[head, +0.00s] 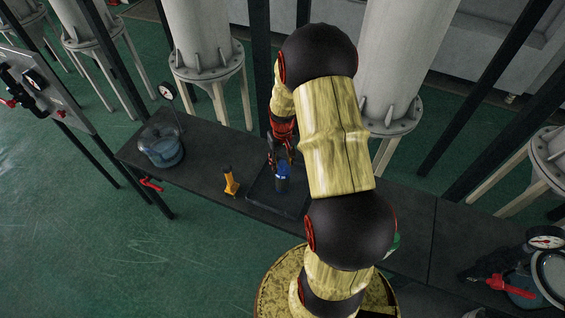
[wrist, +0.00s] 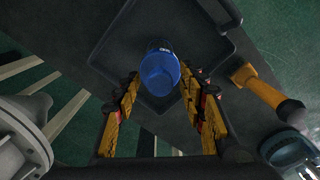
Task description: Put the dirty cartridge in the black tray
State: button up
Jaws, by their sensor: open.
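The black tray (head: 264,197) lies on the dark bench, left of my arm in the head view. A blue-topped cartridge (head: 282,171) appears upright within the tray's outline, its lower part dark. In the wrist view the blue cartridge (wrist: 158,72) shows against the tray floor (wrist: 118,58), just beyond and between my fingertips. My gripper (wrist: 162,88) is open, with a finger on each side and a visible gap to the cartridge. In the head view my gripper (head: 281,158) is at the cartridge's top, partly hidden by my arm. I cannot make out dirt on the cartridge.
A yellow-handled tool (head: 231,182) stands just left of the tray. Red-handled fittings and another gauge (head: 545,238) are at far right. White tanks stand behind the bench.

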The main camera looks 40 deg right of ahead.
dwell(0.3)
notch_tip(320, 180, up, 12)
dwell(0.5)
dwell(0.4)
jog(key=s+a+r+n+t+b, duration=0.1)
jog(key=s+a+r, duration=0.3)
jog(key=a, duration=0.5)
jog(key=s+a+r+n+t+b, duration=0.2)
jog(key=s+a+r+b, duration=0.1)
jog(key=s+a+r, duration=0.2)
jog(key=s+a+r+n+t+b, duration=0.1)
jog(key=s+a+r, duration=0.4)
jog(key=a, duration=0.8)
notch_tip(320, 180, up, 3)
jog(key=shift+s+f+n+t+b, duration=0.15)
jog(key=shift+n+t+b, duration=0.15)
jog(key=shift+t+b, duration=0.45)
jog(key=shift+c, duration=0.9)
